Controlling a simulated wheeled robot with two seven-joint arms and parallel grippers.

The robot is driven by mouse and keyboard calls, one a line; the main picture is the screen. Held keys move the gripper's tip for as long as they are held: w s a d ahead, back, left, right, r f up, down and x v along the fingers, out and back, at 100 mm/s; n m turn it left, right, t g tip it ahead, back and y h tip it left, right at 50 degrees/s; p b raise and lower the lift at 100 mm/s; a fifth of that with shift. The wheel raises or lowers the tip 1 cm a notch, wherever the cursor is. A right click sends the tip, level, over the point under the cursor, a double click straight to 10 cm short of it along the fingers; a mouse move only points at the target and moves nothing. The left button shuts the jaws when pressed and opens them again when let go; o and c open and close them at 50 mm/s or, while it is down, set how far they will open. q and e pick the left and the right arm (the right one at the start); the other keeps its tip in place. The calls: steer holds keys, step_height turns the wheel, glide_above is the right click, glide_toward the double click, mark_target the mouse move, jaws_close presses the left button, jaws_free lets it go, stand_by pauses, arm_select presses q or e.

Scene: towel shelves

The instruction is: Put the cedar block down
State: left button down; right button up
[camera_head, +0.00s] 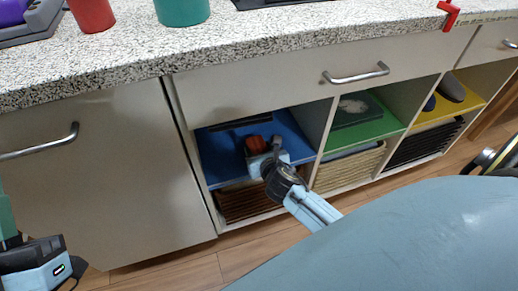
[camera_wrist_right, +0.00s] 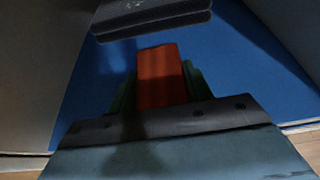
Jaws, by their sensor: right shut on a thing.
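The cedar block (camera_wrist_right: 159,75) is reddish-brown and sits between the green fingers of my right gripper (camera_wrist_right: 158,88) in the right wrist view. My right gripper (camera_head: 261,146) is shut on it. In the head view the cedar block (camera_head: 256,144) shows inside the blue-floored compartment (camera_head: 222,160). I cannot tell whether the block touches the blue floor. My left arm's end (camera_head: 40,262) shows at the lower left edge, away from the shelves; its fingertips are not clear.
A dark flat item (camera_wrist_right: 150,18) lies deeper in the blue compartment. Compartment walls stand on both sides. To the right are a green compartment (camera_head: 375,130) with a dark item and a yellow one (camera_head: 445,108) with grey items. A speckled countertop (camera_head: 130,58) overhangs the shelves. Baskets (camera_head: 345,170) sit below.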

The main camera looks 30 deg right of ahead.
steer(key=shift+f+b, duration=0.35)
steer(key=shift+f, duration=0.2)
steer(key=o, duration=1.1)
steer(key=shift+o, duration=0.2)
